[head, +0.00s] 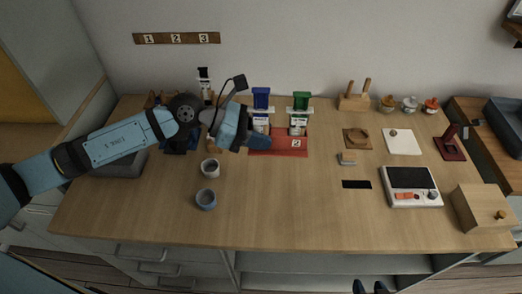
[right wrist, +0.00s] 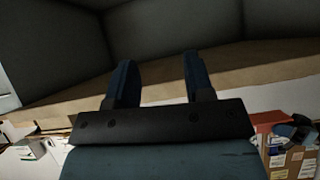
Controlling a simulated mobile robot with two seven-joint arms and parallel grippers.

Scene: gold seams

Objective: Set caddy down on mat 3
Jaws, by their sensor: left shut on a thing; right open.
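In the head view my left gripper (head: 256,141) is low over the left end of the red mat (head: 272,152), which has a label reading 2. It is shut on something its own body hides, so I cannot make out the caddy. No mat labelled 3 can be told in view. A blue-topped container (head: 261,99) and a green-topped container (head: 301,101) with white fronts stand at the red mat. My right gripper (head: 370,288) shows at the bottom edge of the head view. In the right wrist view it (right wrist: 160,80) is open and empty.
Two cups (head: 210,168) (head: 206,199) stand in front of my left arm. A dark-topped scale (head: 411,184), a wooden box (head: 484,208) and small jars (head: 409,104) are at the right. A bottle (head: 204,88) stands behind my arm. The front middle of the counter is clear.

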